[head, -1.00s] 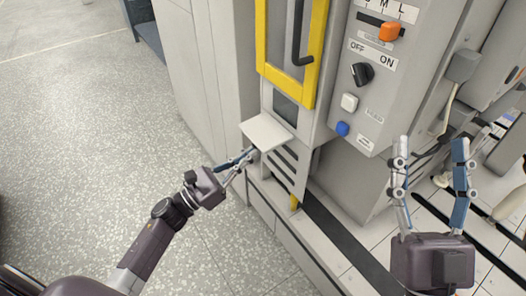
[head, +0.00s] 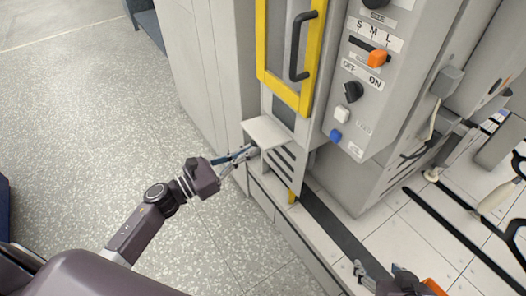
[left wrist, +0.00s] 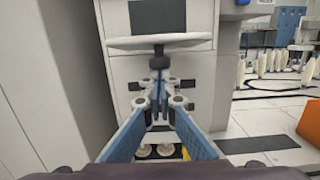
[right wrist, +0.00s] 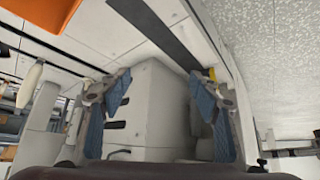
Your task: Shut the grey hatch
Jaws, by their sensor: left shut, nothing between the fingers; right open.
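The grey hatch (head: 268,132) is a pale flap standing out about level from the cabinet front, below a dark window (head: 284,111). In the left wrist view the hatch (left wrist: 160,42) shows nearly edge-on, with a dark knob (left wrist: 159,61) beneath it. My left gripper (head: 252,152) is shut and empty, its tips just under the flap, close to the knob; I cannot tell if they touch. It also shows in the left wrist view (left wrist: 160,82). My right gripper (right wrist: 163,84) is open and empty, low at the right in the head view, away from the hatch.
A yellow-framed door with a black handle (head: 298,48) stands above the hatch. A control panel with an orange slider (head: 377,58) and a blue button (head: 335,135) is to its right. An orange object (right wrist: 38,14) is near my right gripper. The speckled floor at left is clear.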

